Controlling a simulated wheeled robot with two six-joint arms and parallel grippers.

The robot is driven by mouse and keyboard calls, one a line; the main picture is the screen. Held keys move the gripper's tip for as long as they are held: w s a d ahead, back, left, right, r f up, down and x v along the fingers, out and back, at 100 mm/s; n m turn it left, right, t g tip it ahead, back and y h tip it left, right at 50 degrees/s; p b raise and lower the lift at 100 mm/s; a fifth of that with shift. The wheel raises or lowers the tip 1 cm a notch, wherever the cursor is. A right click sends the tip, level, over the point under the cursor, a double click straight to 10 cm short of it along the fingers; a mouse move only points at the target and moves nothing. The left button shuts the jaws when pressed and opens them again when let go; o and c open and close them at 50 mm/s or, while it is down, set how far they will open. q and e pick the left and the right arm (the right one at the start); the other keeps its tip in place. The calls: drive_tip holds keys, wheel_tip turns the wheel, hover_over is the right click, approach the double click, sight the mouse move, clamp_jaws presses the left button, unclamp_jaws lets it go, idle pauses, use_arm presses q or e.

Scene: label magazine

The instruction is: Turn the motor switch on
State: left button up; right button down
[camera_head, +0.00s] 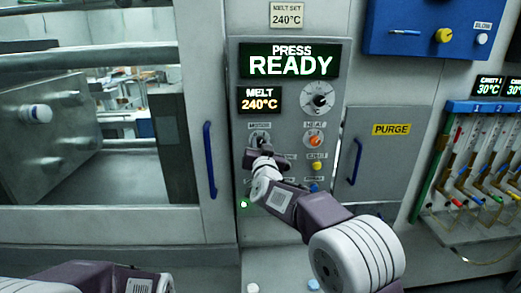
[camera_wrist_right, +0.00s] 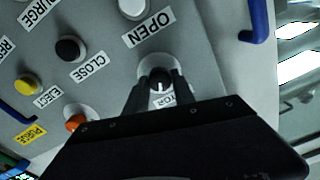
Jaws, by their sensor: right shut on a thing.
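The motor switch (camera_wrist_right: 160,77) is a small round dark knob with a white mark, on a pale round plate of the grey control panel (camera_head: 285,82). In the head view it sits at the left of the panel, under a small label that seems to read MOTOR (camera_head: 260,125), and is mostly hidden by my gripper. My right gripper (camera_head: 258,143) is at the panel, and in the wrist view its dark fingers (camera_wrist_right: 158,88) are shut on the knob from both sides. My left gripper is out of view; only part of my left arm shows at the bottom left.
An orange HEAT knob (camera_head: 315,141), a yellow button (camera_head: 317,166) and a larger dial (camera_head: 319,98) are close by on the right. The display reads PRESS READY (camera_head: 289,61). Blue handles (camera_head: 209,160) (camera_head: 354,162) stand out on both sides.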

drive_tip(key=shift+f+m+b, duration=0.15)
drive_tip(key=shift+m+b, duration=0.15)
drive_tip(key=shift+m, duration=0.7)
drive_tip(key=c, duration=1.1)
unclamp_jaws()
drive_tip(key=shift+o, duration=0.2)
drive_tip(key=shift+s, duration=0.1)
drive_tip(key=shift+s+b, duration=0.3)
drive_tip(key=s+b, duration=0.2)
drive_tip(key=s, duration=0.6)
drive_tip(key=shift+s+d, duration=0.15)
drive_tip(key=shift+d, duration=0.05)
